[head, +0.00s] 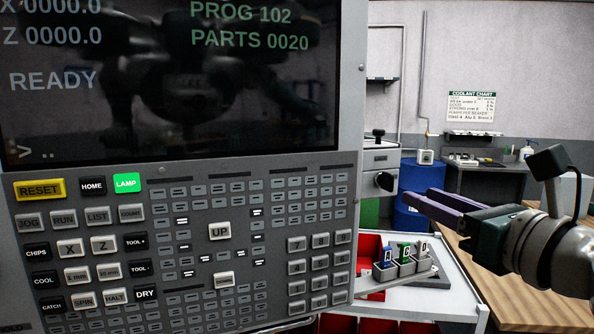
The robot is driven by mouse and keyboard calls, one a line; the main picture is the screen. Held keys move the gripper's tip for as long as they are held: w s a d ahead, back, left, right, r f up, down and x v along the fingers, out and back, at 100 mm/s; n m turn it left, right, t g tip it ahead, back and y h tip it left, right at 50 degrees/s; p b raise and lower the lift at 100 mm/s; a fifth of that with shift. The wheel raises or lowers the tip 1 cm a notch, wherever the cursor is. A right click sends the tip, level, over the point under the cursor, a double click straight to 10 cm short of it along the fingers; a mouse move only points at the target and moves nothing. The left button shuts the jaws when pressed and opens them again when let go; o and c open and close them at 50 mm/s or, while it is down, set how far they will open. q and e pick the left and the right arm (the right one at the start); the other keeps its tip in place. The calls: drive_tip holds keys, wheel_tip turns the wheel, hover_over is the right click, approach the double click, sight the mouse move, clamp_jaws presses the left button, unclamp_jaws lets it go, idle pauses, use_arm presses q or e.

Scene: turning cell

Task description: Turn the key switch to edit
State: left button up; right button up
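The machine's control panel (170,212) fills the left of the head view, with a dark screen (170,95) above its rows of keys. No key switch can be made out on the part of the panel in view; the panel's lower edge is cut off by the frame. My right gripper (416,196) comes in from the right, to the right of the panel and apart from it. Its two purple fingers point left with a gap between them, and nothing is seen held. My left gripper is not in view.
A white cart (455,292) with red bins and a grey holder (404,268) of small coloured items stands right of the panel. Behind are a blue barrel (408,222) and a bench. A wooden table (520,285) is at the lower right.

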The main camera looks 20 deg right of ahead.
sight(393, 184)
drive_tip(key=w, duration=0.7)
drive_tip(key=shift+w, duration=0.3)
drive_tip(key=shift+d, duration=0.1)
clamp_jaws()
